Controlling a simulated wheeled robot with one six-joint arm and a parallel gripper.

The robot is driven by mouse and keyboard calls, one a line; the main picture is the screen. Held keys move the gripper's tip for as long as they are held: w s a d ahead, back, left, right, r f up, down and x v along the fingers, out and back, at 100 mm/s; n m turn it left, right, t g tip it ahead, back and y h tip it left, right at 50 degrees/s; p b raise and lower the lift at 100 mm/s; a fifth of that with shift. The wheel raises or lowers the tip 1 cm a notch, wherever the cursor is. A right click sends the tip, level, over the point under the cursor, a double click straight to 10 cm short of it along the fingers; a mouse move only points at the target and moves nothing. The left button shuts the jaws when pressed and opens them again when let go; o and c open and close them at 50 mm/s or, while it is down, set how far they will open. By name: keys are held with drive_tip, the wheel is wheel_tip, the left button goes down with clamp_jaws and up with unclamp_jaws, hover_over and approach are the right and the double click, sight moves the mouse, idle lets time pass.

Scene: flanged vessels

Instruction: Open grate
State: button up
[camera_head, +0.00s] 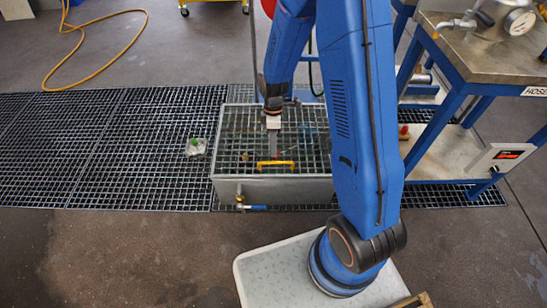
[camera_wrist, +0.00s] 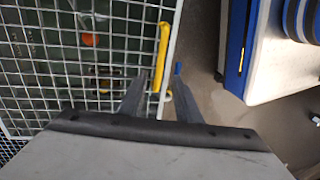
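The grate (camera_head: 235,140) is a metal grid lying flat on top of a grey box-shaped tank. A yellow handle (camera_head: 277,165) sits along its front edge. My gripper (camera_head: 273,152) points down over the grate, just behind the handle in the head view. In the wrist view, my two dark fingers (camera_wrist: 161,75) are spread apart, with the yellow handle (camera_wrist: 163,45) showing between them. The grate (camera_wrist: 60,60) fills the left of that view. I cannot tell whether the fingers touch the handle.
A valve with a blue lever (camera_head: 250,207) sticks out from the tank's front. A clear container with a green top (camera_head: 195,146) stands on the floor grating to the left. A blue-framed workbench (camera_head: 470,60) stands to the right. The floor in front left is free.

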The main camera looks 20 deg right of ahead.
drive_tip(key=f, duration=0.2)
drive_tip(key=s+f, duration=0.1)
drive_tip(key=f, duration=0.4)
drive_tip(key=shift+s+a, duration=0.15)
drive_tip(key=shift+a, duration=0.05)
drive_tip(key=shift+c, duration=0.3)
clamp_jaws()
